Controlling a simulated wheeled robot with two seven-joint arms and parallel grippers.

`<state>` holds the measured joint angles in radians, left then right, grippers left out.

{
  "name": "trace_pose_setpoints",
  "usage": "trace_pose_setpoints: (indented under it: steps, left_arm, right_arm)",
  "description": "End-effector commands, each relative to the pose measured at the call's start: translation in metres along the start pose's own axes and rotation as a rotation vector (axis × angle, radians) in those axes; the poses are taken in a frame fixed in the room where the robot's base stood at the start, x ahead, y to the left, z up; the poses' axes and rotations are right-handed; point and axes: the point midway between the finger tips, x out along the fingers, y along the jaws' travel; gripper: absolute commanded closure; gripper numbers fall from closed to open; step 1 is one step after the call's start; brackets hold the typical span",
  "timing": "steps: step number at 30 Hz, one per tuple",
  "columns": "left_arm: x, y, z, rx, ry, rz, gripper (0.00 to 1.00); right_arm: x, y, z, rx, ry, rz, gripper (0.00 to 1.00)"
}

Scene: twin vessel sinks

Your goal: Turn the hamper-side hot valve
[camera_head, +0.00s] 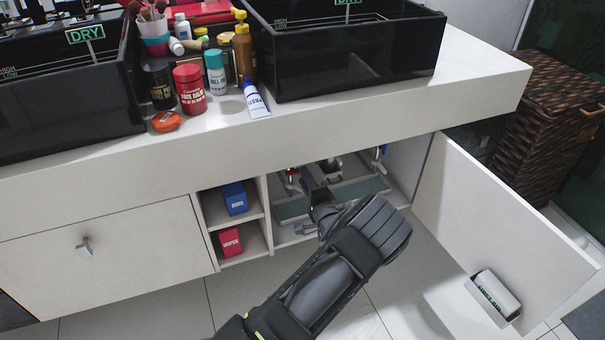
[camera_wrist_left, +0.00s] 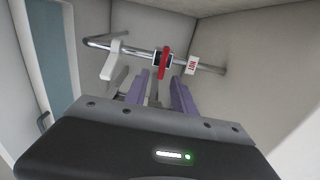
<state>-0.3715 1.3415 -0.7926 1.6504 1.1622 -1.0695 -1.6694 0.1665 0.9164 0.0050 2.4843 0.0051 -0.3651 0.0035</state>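The hot valve's red handle (camera_wrist_left: 164,62) shows in the left wrist view on a chrome pipe (camera_wrist_left: 210,68), beside a white tag reading HOT (camera_wrist_left: 192,65). My left gripper (camera_wrist_left: 160,82) is open, its two purple fingers apart below the handle in that view. The handle appears between and beyond the fingertips; I cannot tell whether they touch it. In the head view my left gripper (camera_head: 314,184) reaches into the open cabinet under the right sink, and its fingertips are hard to make out. My right gripper is not in view.
A white lever (camera_wrist_left: 112,60) sits left on the pipe. The open cabinet door (camera_head: 490,215) stands right of my arm, near the wicker hamper (camera_head: 555,120). Shelves with a blue box (camera_head: 235,198) and red box (camera_head: 230,242) are left. The counter edge (camera_head: 330,130) overhangs the opening.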

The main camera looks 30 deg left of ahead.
Motion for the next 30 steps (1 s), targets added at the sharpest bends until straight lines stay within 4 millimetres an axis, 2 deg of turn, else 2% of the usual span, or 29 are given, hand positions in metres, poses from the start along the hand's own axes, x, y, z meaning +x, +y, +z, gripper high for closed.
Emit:
trace_pose_setpoints:
  steps: [6, 10, 27, 30]
  left_arm:
    - [-0.037, -0.001, -0.001, 0.001, 0.003, 0.002, 0.69]
    - [-0.050, 0.000, 0.000, 0.001, 0.001, 0.002, 0.69]
    - [-0.052, 0.001, 0.000, -0.001, 0.000, 0.002, 0.69]
    - [-0.053, 0.007, 0.002, -0.012, 0.004, 0.024, 0.69]
  right_arm:
    - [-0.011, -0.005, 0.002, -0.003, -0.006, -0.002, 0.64]
    - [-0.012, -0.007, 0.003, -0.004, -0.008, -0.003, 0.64]
    - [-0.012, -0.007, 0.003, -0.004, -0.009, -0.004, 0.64]
    - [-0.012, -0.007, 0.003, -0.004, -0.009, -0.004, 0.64]
